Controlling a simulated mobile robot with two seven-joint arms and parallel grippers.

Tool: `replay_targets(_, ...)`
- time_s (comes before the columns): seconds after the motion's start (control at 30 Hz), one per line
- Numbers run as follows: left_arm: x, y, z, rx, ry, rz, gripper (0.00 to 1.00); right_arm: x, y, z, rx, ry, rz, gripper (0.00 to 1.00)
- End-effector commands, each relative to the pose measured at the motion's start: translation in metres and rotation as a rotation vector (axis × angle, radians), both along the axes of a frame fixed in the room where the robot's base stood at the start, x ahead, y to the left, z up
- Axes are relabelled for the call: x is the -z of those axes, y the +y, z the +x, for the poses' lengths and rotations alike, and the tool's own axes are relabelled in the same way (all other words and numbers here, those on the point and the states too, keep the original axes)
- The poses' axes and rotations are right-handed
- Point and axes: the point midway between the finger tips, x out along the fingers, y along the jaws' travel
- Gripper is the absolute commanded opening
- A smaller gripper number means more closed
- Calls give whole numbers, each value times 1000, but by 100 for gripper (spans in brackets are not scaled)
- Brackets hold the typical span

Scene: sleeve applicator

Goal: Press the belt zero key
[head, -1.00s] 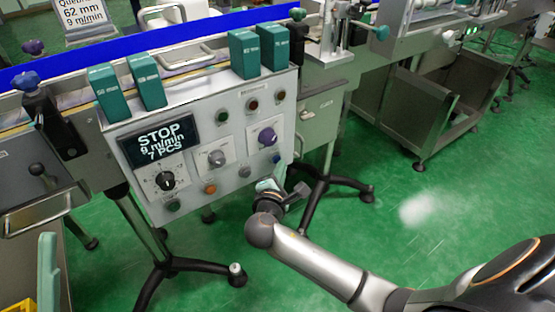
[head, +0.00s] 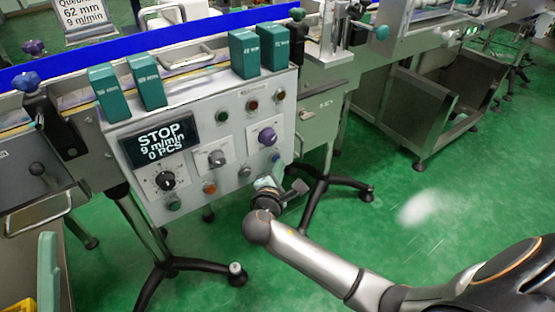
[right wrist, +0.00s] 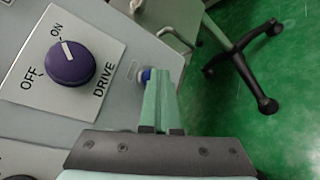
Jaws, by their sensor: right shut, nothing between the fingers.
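The control panel (head: 228,130) has a dark display (head: 160,142) reading STOP, 9 m/min, 0 PCS. A small blue key (head: 276,157) sits at its lower right; its label is too small to read. The key also shows in the right wrist view (right wrist: 146,75), partly hidden by the fingers. My right gripper (right wrist: 161,72) is shut and empty, its pale green fingertips at the key. I cannot tell whether they touch it. In the head view this gripper (head: 266,183) is just below the panel's lower right corner. My left gripper is not in view.
The purple DRIVE knob (right wrist: 70,64) is close left of the fingers. Other knobs and buttons fill the panel, and several teal blocks (head: 148,80) stand on top. Black stand legs (head: 312,190) are below. Green floor is open to the right.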

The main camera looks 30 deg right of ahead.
Motion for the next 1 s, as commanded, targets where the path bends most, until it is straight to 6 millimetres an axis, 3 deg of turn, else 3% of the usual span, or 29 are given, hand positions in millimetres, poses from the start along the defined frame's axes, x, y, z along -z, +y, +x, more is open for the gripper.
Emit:
replay_targets(0.43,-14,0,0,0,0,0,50,-2,-1,-15,-1,2,-1,0)
replay_targets(0.8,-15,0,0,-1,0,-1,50,0,-2,-18,-1,0,-1,0)
replay_targets(1.0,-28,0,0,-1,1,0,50,-2,-3,-35,-2,3,0,0)
